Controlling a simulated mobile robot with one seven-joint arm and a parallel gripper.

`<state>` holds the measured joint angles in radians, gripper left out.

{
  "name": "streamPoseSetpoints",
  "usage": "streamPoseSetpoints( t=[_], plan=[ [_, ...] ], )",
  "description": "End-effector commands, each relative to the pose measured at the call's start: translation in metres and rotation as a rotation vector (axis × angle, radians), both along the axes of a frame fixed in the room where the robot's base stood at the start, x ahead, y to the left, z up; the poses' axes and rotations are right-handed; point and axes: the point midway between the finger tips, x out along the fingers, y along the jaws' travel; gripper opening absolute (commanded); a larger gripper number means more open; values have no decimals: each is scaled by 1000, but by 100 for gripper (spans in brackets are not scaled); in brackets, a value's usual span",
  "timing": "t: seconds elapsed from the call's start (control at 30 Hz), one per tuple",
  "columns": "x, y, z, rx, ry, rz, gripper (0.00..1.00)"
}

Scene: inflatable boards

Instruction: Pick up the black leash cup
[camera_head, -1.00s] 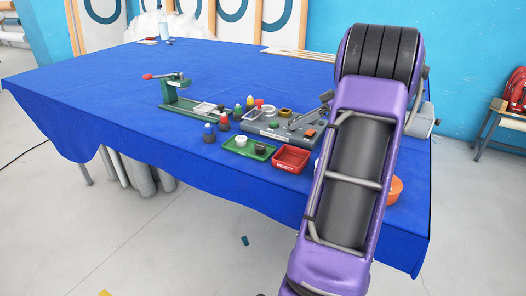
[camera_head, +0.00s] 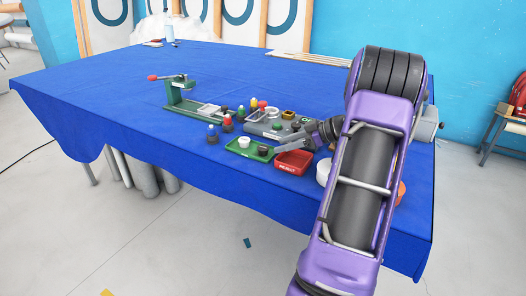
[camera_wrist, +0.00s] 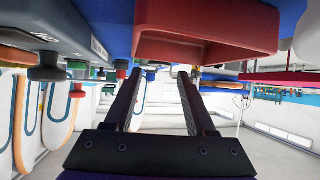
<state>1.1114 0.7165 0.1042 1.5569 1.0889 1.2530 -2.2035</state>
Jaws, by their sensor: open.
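A small black piece, which looks like the black leash cup (camera_head: 264,151), sits in the right part of a green tray (camera_head: 240,152) on the blue table. A white cup (camera_head: 243,143) stands in the same tray, left of it. My gripper (camera_head: 279,148) is just right of the black piece, low over the table, its fingers pointing left. In the wrist view, which is upside down, my gripper (camera_wrist: 154,76) is open with nothing between its fingers. A dark knob-like piece (camera_wrist: 47,70) shows at the left there; I cannot tell if it is the cup.
A red tray (camera_head: 294,163) lies right beside the green tray and fills the top of the wrist view (camera_wrist: 205,38). A grey fixture (camera_head: 262,127) stands behind. A green press stand (camera_head: 180,98) is farther left. The table's left side is clear.

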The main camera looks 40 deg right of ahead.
Motion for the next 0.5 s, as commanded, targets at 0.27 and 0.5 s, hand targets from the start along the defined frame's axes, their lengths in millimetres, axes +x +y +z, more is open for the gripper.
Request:
streamPoseSetpoints(
  t=[0.27, 0.5],
  plan=[
    [17, 12, -11, 1, 1, 3, 56],
    [42, 29, -27, 2, 1, 1, 56]
  ],
)
